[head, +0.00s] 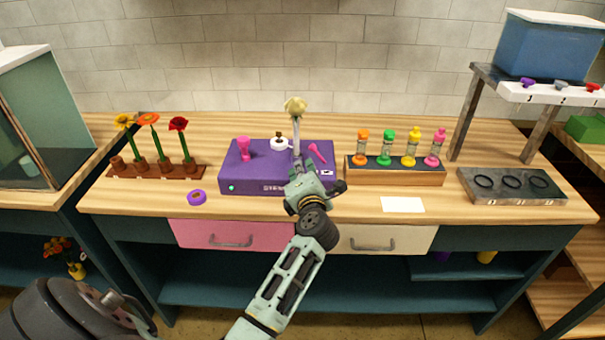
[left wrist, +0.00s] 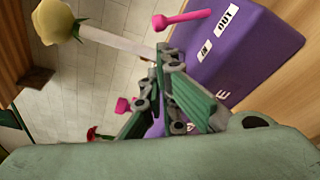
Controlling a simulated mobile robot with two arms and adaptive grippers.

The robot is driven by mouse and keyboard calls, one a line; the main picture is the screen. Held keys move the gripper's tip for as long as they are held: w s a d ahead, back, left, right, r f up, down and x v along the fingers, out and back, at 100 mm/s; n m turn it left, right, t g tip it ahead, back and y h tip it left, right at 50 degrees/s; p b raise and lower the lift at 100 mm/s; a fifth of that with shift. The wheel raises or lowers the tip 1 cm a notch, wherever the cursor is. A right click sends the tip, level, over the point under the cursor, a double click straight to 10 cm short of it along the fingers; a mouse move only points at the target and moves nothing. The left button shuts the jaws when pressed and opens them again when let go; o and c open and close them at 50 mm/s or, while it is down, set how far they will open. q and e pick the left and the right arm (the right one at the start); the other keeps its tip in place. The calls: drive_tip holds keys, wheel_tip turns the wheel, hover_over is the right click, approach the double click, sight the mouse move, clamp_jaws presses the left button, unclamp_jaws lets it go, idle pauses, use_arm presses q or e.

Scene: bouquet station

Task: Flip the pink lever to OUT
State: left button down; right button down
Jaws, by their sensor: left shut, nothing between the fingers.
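The pink lever (head: 317,153) stands at the right of the purple box (head: 250,183) and tilts up to the left, its knob end away from the box. In the left wrist view the lever (left wrist: 183,19) shows near the top, with the IN label (left wrist: 205,50) and the OUT label (left wrist: 227,19) beside it on the box. My left gripper (head: 298,168) is shut and empty, over the front of the box, just left of the lever. Its closed fingers (left wrist: 165,65) are below the lever in the wrist view, seemingly apart from it. My right gripper is out of view.
A pale yellow flower (head: 295,107) rises behind the left gripper. A rack of coloured bottles (head: 395,175) stands close to the right.

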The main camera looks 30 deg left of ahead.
sight(298, 151)
use_arm(q)
drive_tip(key=shift+x, duration=2.15)
drive_tip(key=shift+r, duration=0.1)
drive_tip(key=shift+w+d+r+m+p, duration=0.15)
drive_tip(key=shift+m+p, duration=0.15)
drive_tip(key=shift+p, duration=0.2)
drive_tip(key=shift+d+r+m+p, duration=0.15)
drive_tip(key=shift+r+m+p, duration=0.25)
drive_tip(key=shift+p, duration=0.15)
drive_tip(key=shift+w+d+r+m+y+p, duration=0.15)
drive_tip(key=shift+d+r+m+p, duration=0.1)
drive_tip(key=shift+m+p, duration=0.2)
drive_tip(key=shift+w+d+r+m+y+p, duration=0.1)
drive_tip(key=shift+d+r+m+y+p, duration=0.05)
drive_tip(key=shift+r+m+p, duration=0.2)
drive_tip(key=shift+w+d+r+m+t+p, duration=0.2)
drive_tip(key=shift+d+r+m+t+p, duration=0.15)
drive_tip(key=shift+m+p, duration=0.25)
drive_tip(key=shift+w+d+r+m+y+p, duration=0.3)
drive_tip(key=shift+d+m+p, duration=0.1)
drive_tip(key=shift+m, duration=0.5)
drive_tip(key=shift+f, duration=0.1)
drive_tip(key=shift+d, duration=0.1)
